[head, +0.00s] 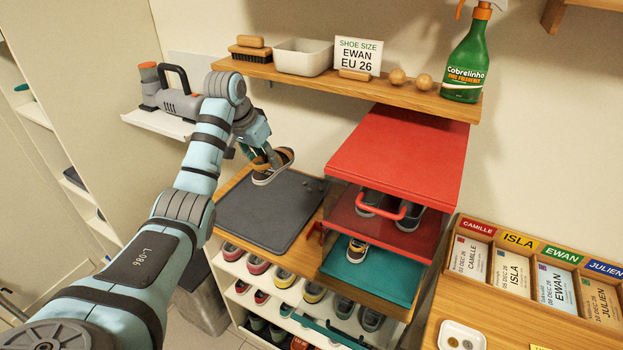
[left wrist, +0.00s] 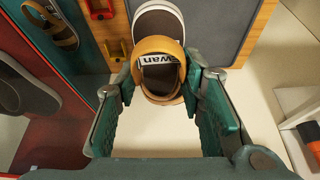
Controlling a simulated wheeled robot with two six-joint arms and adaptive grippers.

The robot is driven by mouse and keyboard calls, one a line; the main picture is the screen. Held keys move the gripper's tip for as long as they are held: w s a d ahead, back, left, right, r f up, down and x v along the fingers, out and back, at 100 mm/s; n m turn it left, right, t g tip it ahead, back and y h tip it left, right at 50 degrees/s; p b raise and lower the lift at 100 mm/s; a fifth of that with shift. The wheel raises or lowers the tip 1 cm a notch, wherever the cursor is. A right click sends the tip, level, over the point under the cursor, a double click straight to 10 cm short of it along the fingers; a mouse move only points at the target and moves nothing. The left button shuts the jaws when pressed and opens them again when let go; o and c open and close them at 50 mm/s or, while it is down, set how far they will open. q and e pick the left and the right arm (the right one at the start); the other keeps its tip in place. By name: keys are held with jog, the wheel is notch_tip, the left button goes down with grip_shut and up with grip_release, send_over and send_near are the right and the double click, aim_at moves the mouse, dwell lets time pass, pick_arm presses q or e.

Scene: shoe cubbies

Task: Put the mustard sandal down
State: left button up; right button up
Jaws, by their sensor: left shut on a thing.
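The mustard sandal (head: 272,166) has a dark insole, a pale sole and a mustard strap. My left gripper (head: 258,150) is shut on it, at the back left part of the dark grey mat (head: 262,213). I cannot tell whether the sole touches the mat. In the left wrist view the sandal (left wrist: 160,22) sits between the fingertips (left wrist: 160,88), with a white "Ewan" label on its strap. A similar sandal (head: 357,251) lies in the teal tray (head: 385,278), right of the mat. My right gripper is not in view.
Red trays (head: 398,150) jut out right of the mat; one holds grey shoes (head: 408,217). A wooden shelf (head: 340,84) with a spray bottle (head: 467,60) hangs above. Shoe cubbies (head: 262,262) are below. Most of the mat is clear.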

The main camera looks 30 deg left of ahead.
pick_arm(q)
notch_tip(320, 180, down, 19)
jog(key=shift+f+b, duration=0.1)
jog(key=shift+b, duration=0.25)
jog(key=shift+f, duration=0.2)
jog(key=o, duration=1.2)
